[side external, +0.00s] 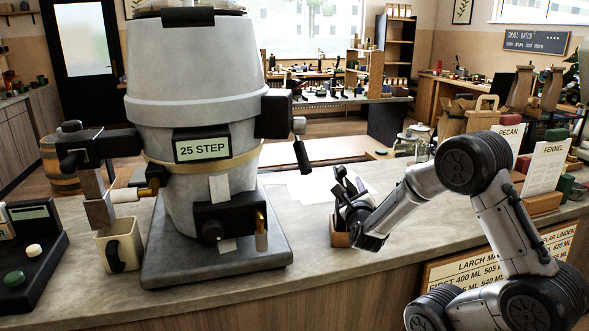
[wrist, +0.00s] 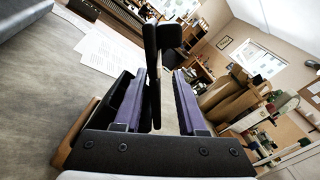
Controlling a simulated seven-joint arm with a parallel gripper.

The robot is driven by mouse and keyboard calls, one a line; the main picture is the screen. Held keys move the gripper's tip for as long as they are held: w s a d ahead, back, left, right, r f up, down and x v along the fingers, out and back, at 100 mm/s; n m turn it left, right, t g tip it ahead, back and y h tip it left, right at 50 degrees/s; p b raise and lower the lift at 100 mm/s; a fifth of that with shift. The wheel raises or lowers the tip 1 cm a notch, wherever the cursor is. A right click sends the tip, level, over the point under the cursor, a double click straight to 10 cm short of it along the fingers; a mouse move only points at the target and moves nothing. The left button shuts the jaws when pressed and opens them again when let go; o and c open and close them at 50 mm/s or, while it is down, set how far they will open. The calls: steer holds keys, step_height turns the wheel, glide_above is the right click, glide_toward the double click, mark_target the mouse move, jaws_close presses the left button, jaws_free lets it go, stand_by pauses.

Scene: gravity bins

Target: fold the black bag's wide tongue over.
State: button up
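My gripper (side external: 345,192) is at the counter's middle in the side view, its dark fingers pointing up above a small wooden holder (side external: 340,238). In the wrist view, my gripper (wrist: 160,80) has two purple-lined fingers standing apart. A black upright piece (wrist: 152,45) with a short side part shows between or beyond them. A pale gap separates it from the right finger; I cannot tell whether it touches the left one. I cannot make out a black bag or its wide tongue for certain in either view.
A large grey machine (side external: 195,110) labelled "25 STEP" stands on a dark base to the left, with a cream mug (side external: 120,245) beside it. Brown paper bags (side external: 468,117) and sign cards (side external: 546,165) stand to the right. White papers (side external: 305,188) lie behind my gripper.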

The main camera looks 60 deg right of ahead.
steer(key=v, duration=1.1)
steer(key=w+a+r+n+t+y, duration=0.4)
steer(key=a+r+n, duration=0.3)
steer(key=n, duration=0.6)
steer(key=w+a+r+n+t+y, duration=0.4)
steer(key=w+a+r+n+y, duration=0.2)
steer(key=n, duration=0.7)
steer(key=shift+a+r+y, duration=0.55)
steer(key=shift+a+y, duration=0.25)
steer(key=shift+a, duration=0.05)
steer(key=shift+n, duration=0.3)
